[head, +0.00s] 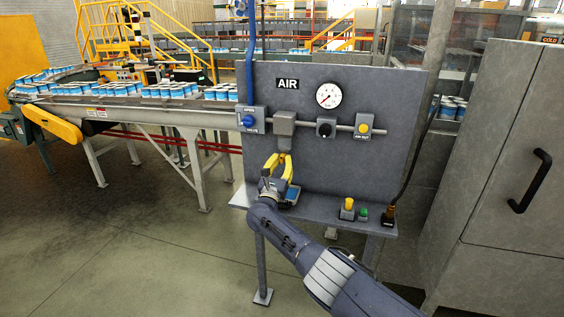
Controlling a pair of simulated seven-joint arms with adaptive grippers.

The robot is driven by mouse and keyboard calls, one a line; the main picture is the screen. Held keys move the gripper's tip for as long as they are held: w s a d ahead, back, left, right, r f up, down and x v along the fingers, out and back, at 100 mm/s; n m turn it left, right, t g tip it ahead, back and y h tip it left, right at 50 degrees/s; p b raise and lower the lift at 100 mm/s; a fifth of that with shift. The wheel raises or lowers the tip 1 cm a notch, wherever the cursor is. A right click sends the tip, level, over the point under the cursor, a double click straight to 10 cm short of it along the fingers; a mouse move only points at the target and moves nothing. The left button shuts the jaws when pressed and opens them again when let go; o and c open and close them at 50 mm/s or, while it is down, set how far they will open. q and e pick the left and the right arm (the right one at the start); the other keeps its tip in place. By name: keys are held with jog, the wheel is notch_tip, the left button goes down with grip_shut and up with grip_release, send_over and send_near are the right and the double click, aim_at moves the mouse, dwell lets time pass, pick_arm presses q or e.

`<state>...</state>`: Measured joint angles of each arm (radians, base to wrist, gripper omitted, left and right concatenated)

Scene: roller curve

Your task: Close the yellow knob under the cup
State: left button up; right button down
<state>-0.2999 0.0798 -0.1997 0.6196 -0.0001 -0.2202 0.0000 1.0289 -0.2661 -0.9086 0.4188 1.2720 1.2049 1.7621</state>
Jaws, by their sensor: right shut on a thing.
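A grey block (284,124) sits on the pipe across the air panel, and a small amber-brown cup (285,144) hangs under it. My right gripper (283,157), with yellow fingers, reaches up from below to just under this cup. Its fingertips are shut at the place of the yellow knob, which they mostly hide. The knob's own turn position cannot be made out. My left gripper is not in view.
The panel (385,90) carries a blue knob (248,121), a gauge (328,95), a black knob (325,129) and a yellow button (364,128). A yellow-topped button (348,204) stands on the shelf (325,212) below. A conveyor (180,110) with cans runs at left; a grey cabinet (510,150) stands at right.

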jog(key=shift+n+y, duration=0.6)
jog(key=shift+n, duration=0.5)
jog(key=c, duration=1.1)
grip_release()
jog(key=shift+s+f, duration=0.1)
jog(key=shift+s, duration=0.05)
jog(key=v, duration=1.1)
jog(key=shift+s+f, duration=0.3)
jog(key=shift+f, duration=0.05)
jog(key=shift+a, duration=0.1)
